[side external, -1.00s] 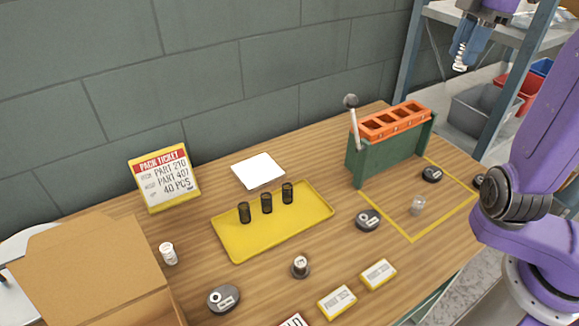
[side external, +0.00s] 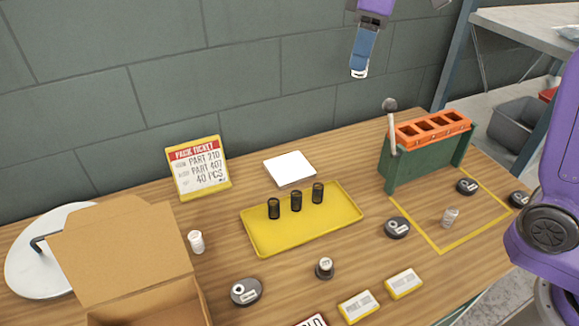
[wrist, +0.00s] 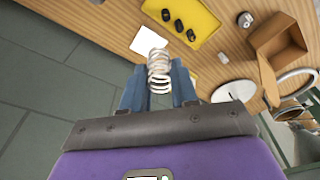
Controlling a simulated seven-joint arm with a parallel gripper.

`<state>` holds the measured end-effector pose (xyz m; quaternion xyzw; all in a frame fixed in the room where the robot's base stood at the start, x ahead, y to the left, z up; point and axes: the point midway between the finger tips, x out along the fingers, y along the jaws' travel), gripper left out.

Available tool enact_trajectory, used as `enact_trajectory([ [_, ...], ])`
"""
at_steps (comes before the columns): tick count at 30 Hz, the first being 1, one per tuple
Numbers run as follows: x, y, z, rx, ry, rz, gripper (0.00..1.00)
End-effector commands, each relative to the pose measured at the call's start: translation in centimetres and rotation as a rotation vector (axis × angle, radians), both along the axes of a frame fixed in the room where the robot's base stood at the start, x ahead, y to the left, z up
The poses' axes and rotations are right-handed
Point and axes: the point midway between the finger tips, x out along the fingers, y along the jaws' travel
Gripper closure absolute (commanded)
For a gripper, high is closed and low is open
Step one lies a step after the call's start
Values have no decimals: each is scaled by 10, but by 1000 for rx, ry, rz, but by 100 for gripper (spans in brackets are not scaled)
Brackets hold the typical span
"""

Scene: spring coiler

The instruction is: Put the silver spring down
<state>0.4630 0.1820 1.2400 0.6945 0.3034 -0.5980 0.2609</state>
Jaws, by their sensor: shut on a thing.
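My gripper (side external: 361,66) is shut on a silver spring (wrist: 159,68), held between the blue fingers high above the table, in front of the wall. In the side view the spring is mostly hidden at the fingertips. The yellow tray (side external: 262,240) lies below, with several black springs (side external: 296,201) standing in a row. Another silver-looking coil (side external: 450,217) stands inside a yellow taped outline (side external: 436,248) at right. A small pale coil (side external: 325,265) sits on a dark base at the front.
A green rack with an orange top (side external: 430,128) and a lever stands at back right. An open cardboard box (side external: 122,247) is at left, beside a whitish cylinder (side external: 196,241). Dark round discs (side external: 397,227) and label cards (side external: 403,283) are scattered about. A white pad (side external: 289,168) lies behind the tray.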

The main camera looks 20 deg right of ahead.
Motion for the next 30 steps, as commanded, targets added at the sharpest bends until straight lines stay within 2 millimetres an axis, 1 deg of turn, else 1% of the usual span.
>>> enact_trajectory([
  [1,0,11,0,-1,-1,-5,100],
  [5,-2,35,-1,-1,0,-34,100],
  [6,-2,31,-9,-3,3,-38,100],
  [11,-3,30,-32,-3,3,-37,100],
  [16,-3,30,-68,-3,7,-37,100],
  [19,-4,30,-98,-3,7,-37,100],
  [21,-4,29,-122,-3,10,-39,100],
  [24,-3,30,-149,-3,7,-37,100],
  [27,-3,29,-168,-2,5,-38,100],
  [30,-2,30,-178,-1,2,-36,100],
])
